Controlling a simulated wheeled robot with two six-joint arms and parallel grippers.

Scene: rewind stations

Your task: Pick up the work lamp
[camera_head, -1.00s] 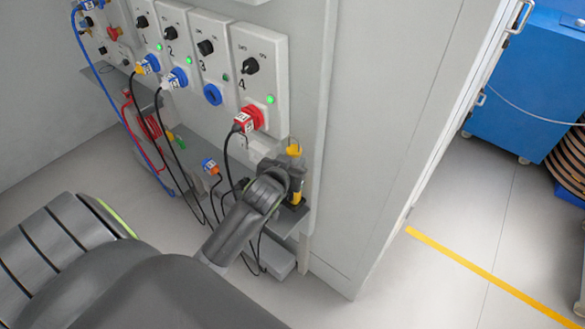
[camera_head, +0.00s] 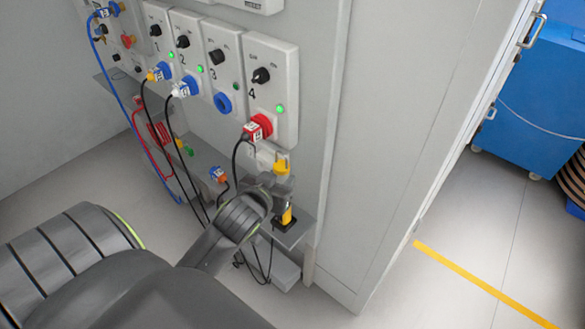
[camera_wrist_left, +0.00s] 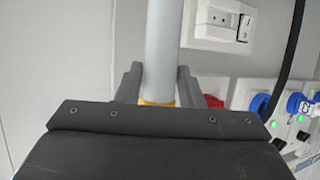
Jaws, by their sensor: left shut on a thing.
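The work lamp (camera_head: 282,165) shows as a slim upright thing with yellow parts above and below my gripper, over a small grey shelf on the cabinet's lower right. In the left wrist view it is a pale tube (camera_wrist_left: 163,40) with a yellow collar low between the fingers. My left gripper (camera_wrist_left: 158,86) is shut on the lamp, one finger on each side. In the head view the left gripper (camera_head: 281,188) hides the lamp's middle. I cannot tell whether the lamp's foot touches the shelf. My right gripper is not in view.
Numbered socket panels with a red plug (camera_head: 257,128) and blue plugs stand just above the lamp. Black cables (camera_head: 173,135) hang close to my left arm. A grey shelf (camera_head: 294,236) lies below the lamp. Floor is clear right of the cabinet, towards a blue cabinet (camera_head: 530,95).

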